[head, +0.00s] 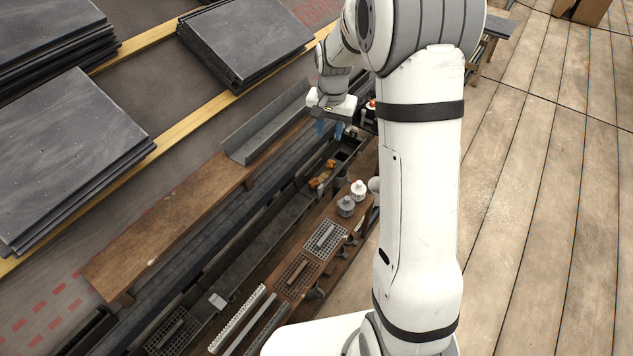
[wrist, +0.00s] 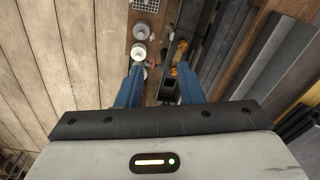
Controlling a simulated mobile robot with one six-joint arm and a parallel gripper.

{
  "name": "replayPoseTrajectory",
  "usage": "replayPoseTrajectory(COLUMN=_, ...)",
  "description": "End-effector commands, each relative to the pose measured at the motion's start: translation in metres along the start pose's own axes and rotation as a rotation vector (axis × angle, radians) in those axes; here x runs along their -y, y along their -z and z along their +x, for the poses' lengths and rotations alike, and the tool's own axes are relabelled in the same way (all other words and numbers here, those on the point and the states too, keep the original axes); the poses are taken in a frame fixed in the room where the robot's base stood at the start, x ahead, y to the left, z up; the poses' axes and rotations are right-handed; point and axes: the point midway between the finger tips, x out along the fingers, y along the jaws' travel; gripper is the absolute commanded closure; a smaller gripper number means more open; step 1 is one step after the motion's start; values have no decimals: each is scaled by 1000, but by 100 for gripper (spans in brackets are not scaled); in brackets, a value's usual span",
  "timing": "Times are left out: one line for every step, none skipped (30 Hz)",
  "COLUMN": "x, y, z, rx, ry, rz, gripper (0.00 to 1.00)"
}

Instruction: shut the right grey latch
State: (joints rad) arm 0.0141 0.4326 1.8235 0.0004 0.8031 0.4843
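My gripper (head: 330,130) hangs over the far end of the long dark trough in the head view, its blue fingers pointing down. In the wrist view my gripper (wrist: 159,85) has its two blue fingers apart, with nothing held between them. A dark open box (wrist: 168,86) lies below, in the gap between the fingers. Small grey fittings (head: 316,293) sit along the right edge of the wooden bench in the head view. I cannot tell whether any of them is the right grey latch, or whether it is open or shut.
A white pot (head: 358,189) and a grey pot (head: 346,207) stand on the bench (head: 327,217). Orange-handled tools (head: 322,175) lie in the trough. Grey grid trays (head: 326,237) are nearer.

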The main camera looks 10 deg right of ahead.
Motion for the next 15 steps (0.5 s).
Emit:
replayPoseTrajectory(x=6, y=10, z=36, rx=13, ry=-7, rz=27, gripper=66)
replayPoseTrajectory(x=9, y=16, z=51, rx=18, ry=-10, rz=44, gripper=66)
replayPoseTrajectory(x=13, y=23, z=71, rx=23, ry=-13, rz=68, gripper=66)
replayPoseTrajectory(x=16, y=29, z=86, rx=27, ry=-16, rz=85, gripper=66)
replayPoseTrajectory(x=19, y=34, z=102, rx=31, ry=-18, rz=103, gripper=66)
replayPoseTrajectory(x=22, y=40, z=122, rx=36, ry=-22, rz=127, gripper=66)
replayPoseTrajectory(x=25, y=44, z=138, rx=39, ry=-25, rz=143, gripper=66)
replayPoseTrajectory(x=27, y=48, z=152, rx=43, ry=-28, rz=160, gripper=66)
replayPoseTrajectory(x=29, y=52, z=172, rx=48, ry=-32, rz=181, gripper=66)
replayPoseTrajectory(x=31, y=55, z=185, rx=51, ry=-34, rz=195, gripper=66)
replayPoseTrajectory(x=32, y=57, z=197, rx=53, ry=-36, rz=209, gripper=66)
replayPoseTrajectory(x=34, y=60, z=212, rx=57, ry=-39, rz=225, gripper=66)
replayPoseTrajectory(x=35, y=62, z=222, rx=58, ry=-40, rz=236, gripper=66)
replayPoseTrajectory(x=36, y=63, z=232, rx=61, ry=-43, rz=247, gripper=66)
replayPoseTrajectory(x=37, y=65, z=242, rx=62, ry=-44, rz=258, gripper=66)
